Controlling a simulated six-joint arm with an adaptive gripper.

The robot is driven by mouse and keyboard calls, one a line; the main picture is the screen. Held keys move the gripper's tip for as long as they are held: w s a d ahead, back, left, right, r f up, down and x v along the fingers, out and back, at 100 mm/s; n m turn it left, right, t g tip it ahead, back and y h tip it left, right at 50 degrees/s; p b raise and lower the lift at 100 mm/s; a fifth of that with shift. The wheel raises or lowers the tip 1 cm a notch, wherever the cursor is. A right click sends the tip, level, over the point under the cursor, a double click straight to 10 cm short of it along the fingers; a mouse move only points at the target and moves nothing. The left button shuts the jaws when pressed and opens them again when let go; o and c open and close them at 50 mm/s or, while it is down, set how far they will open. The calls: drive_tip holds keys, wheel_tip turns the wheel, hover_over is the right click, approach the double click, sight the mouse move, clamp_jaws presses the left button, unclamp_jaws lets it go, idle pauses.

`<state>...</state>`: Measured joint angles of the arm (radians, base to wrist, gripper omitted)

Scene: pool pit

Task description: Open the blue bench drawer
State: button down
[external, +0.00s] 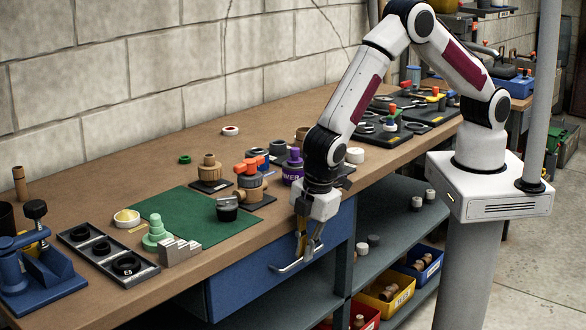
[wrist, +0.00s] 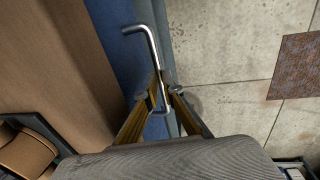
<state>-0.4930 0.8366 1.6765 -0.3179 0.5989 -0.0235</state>
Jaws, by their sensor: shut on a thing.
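The blue bench drawer (external: 262,262) sits under the front edge of the wooden bench in the external view. A narrow strip of its blue front shows in the wrist view (wrist: 116,42). Its metal bar handle (external: 289,267) stands out from the front, and its bent bar also shows in the wrist view (wrist: 154,58). My gripper (external: 305,258) points down in front of the drawer. Its fingers (wrist: 163,92) are shut on the handle near one end. The drawer front looks about level with the bench front; any small gap is hard to tell.

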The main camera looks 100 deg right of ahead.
drive_tip(key=s+a, duration=1.9)
drive_tip(key=shift+s, duration=0.1)
drive_tip(key=c, duration=2.4)
unclamp_jaws()
drive_tip(key=shift+f, duration=0.1)
drive_tip(key=shift+c, duration=0.2)
drive_tip(key=shift+r, duration=0.2)
wheel_tip(320, 180, up, 12)
drive_tip(key=s+a, duration=0.1)
drive_tip(key=shift+s+a+f, duration=0.25)
drive_tip(key=shift+a, duration=0.05)
